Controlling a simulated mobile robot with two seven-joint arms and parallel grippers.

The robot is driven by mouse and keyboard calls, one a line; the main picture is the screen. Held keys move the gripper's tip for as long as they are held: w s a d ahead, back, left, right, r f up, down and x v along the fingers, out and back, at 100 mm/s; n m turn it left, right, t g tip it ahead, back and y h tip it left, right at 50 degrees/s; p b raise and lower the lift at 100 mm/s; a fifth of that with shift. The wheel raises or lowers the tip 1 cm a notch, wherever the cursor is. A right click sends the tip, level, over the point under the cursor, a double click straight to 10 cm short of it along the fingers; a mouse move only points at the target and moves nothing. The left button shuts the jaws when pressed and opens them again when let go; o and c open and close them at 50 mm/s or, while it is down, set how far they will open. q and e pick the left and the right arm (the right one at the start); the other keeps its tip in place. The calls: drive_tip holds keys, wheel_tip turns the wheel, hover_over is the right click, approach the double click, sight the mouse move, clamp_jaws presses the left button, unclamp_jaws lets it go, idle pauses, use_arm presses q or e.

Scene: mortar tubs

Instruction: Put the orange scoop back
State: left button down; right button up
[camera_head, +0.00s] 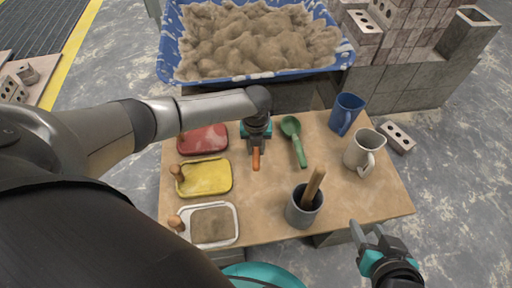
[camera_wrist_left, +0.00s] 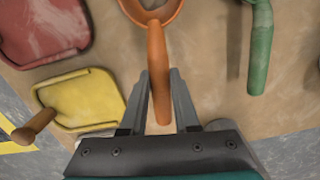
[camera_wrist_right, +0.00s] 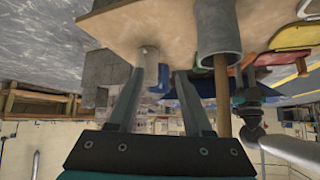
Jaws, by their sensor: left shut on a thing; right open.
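The orange scoop (camera_head: 256,160) is in my left gripper (camera_head: 257,147), over the middle of the wooden table. In the left wrist view its handle (camera_wrist_left: 158,75) runs between the two fingers and its round bowl lies beyond them, cut off by the top edge. My left gripper (camera_wrist_left: 160,100) is shut on the handle. In the head view the gripper and arm hide the scoop's bowl. I cannot tell whether the scoop touches the table. My right gripper (camera_head: 366,236) is open and empty, off the table's front right corner; its fingers (camera_wrist_right: 156,80) show apart in the right wrist view.
A green scoop (camera_head: 292,130) lies right of the orange one. A grey cup (camera_head: 300,213) with a wooden handle, a blue jug (camera_head: 346,112) and a pale jug (camera_head: 358,153) stand right. A blue mortar tub (camera_head: 345,57) is behind.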

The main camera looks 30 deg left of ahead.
use_arm(q)
drive_tip(key=shift+f+b, duration=0.45)
drive_tip(key=shift+f, duration=0.05)
drive_tip(key=shift+f+b, duration=0.35)
use_arm(e)
drive_tip(key=shift+w+a+r+t+y, duration=0.15)
drive_tip(key=shift+w+a+t+y, duration=0.15)
drive_tip(key=shift+a+t, duration=0.3)
drive_tip(key=shift+w+a+r+t+y, duration=0.1)
drive_tip(key=shift+w+a+t+y, duration=0.1)
drive_tip(key=shift+a+t+y, duration=0.25)
drive_tip(key=shift+w+a+r+t+y, duration=0.15)
drive_tip(key=shift+w+a+t+y, duration=0.1)
drive_tip(key=shift+a+t, duration=0.4)
drive_tip(key=shift+a, duration=0.1)
use_arm(q)
drive_tip(key=shift+f+b, duration=0.3)
drive_tip(key=shift+f, duration=0.15)
use_arm(e)
drive_tip(key=shift+f, duration=0.25)
use_arm(q)
drive_tip(key=c, duration=0.6)
unclamp_jaws()
use_arm(e)
drive_tip(key=shift+r, duration=0.1)
